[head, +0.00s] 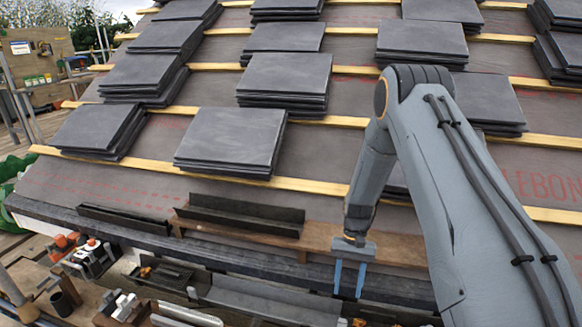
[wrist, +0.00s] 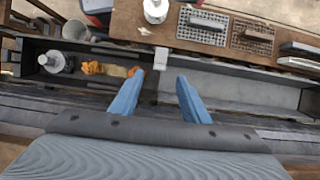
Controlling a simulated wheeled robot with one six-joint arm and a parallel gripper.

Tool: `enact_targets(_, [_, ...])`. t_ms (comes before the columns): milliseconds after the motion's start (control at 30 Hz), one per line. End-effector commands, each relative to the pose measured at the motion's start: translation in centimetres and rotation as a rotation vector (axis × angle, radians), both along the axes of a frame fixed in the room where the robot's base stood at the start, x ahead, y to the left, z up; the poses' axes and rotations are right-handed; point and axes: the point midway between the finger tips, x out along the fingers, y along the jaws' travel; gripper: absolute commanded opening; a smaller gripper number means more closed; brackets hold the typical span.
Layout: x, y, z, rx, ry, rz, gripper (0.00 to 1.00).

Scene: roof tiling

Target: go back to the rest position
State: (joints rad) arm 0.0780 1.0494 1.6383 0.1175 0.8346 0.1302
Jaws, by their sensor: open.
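My gripper (head: 348,278) hangs from my arm at the lower middle of the head view, its two blue fingers pointing down. The fingers are apart with nothing between them. In the wrist view my gripper (wrist: 158,88) shows both blue fingers spread, above the dark eave edge and a long grey trough. My arm reaches in from the lower right of the head view and hides part of the roof behind it.
Stacks of dark slates (head: 232,138) stand on the sloping roof between wooden battens (head: 190,173). A dark metal channel (head: 240,214) lies near the eave. A workbench with tools (head: 90,258) is at the lower left. In the wrist view a trough (wrist: 235,88) holds an orange item (wrist: 92,68).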

Motion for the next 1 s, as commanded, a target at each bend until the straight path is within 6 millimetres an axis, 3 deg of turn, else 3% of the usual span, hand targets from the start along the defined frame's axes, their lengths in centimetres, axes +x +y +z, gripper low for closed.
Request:
enact_targets(267, [-3.1,0.7,12.4,-0.015,-0.1,0.07,0.42])
enact_targets(600, [-10.7,1.5,25.5,-0.035,-0.227,0.168,0.42])
enact_targets(800, [-16.4,1.9,31.3,-0.046,-0.302,0.224,0.42])
enact_targets(1000, [-21.3,2.2,34.8,-0.053,-0.359,0.271,0.42])
